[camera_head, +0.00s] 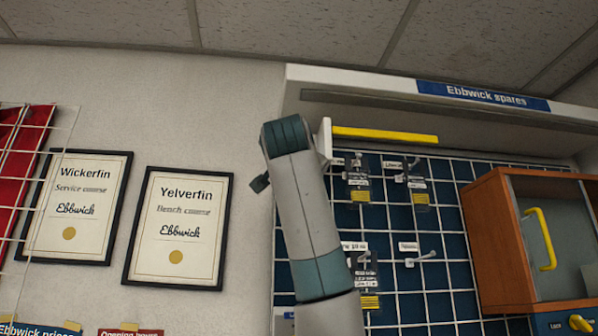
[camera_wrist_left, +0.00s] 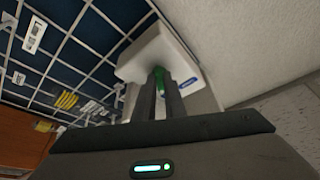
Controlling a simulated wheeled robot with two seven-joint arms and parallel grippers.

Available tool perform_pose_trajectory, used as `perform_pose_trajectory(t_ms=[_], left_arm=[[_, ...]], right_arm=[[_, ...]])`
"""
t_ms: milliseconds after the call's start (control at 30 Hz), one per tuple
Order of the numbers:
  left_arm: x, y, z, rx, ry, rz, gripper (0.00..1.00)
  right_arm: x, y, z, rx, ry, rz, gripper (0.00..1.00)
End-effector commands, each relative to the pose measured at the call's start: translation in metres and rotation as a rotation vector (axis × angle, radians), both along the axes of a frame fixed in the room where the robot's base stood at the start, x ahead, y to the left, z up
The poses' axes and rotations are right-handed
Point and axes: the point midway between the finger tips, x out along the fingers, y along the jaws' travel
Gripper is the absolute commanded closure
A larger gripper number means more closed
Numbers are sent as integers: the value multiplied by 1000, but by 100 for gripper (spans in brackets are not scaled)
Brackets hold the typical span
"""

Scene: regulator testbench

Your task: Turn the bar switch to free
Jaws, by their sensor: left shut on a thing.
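A yellow turn knob (camera_head: 580,323) sits on a blue plate at the bottom right of the head view, next to the word "Lock"; the plate is cut off by the frame edge, and no "free" mark is legible. My left gripper (camera_wrist_left: 166,88) is shut on a small green piece (camera_wrist_left: 158,76) against a white part in the left wrist view. In the head view my left arm rises through the middle and its fingers are hidden. A white block (camera_head: 325,141) with a long yellow bar (camera_head: 385,135) shows beside the arm's top. My right gripper is not in view.
A blue panel with a white wire grid (camera_head: 430,235) carries hooks and hanging packets. A wooden cabinet (camera_head: 487,240) with a yellow handle (camera_head: 541,238) stands at the right. A white header (camera_head: 350,85) runs above. Two framed certificates (camera_head: 75,210) hang left on the wall.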

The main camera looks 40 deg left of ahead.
Motion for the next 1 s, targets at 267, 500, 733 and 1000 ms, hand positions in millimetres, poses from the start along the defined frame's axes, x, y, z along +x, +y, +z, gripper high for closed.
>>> perform_pose_trajectory(t_ms=[267, 500, 733, 1000], left_arm=[[-2, 2, 0, 105, 135, 1, 100], [-2, 2, 2, 146, 183, 1, 100], [-1, 1, 2, 151, 189, 1, 100], [-1, 1, 2, 150, 189, 1, 82]], right_arm=[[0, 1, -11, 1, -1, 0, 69], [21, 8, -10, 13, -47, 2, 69], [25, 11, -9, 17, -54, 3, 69], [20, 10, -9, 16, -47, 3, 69]])
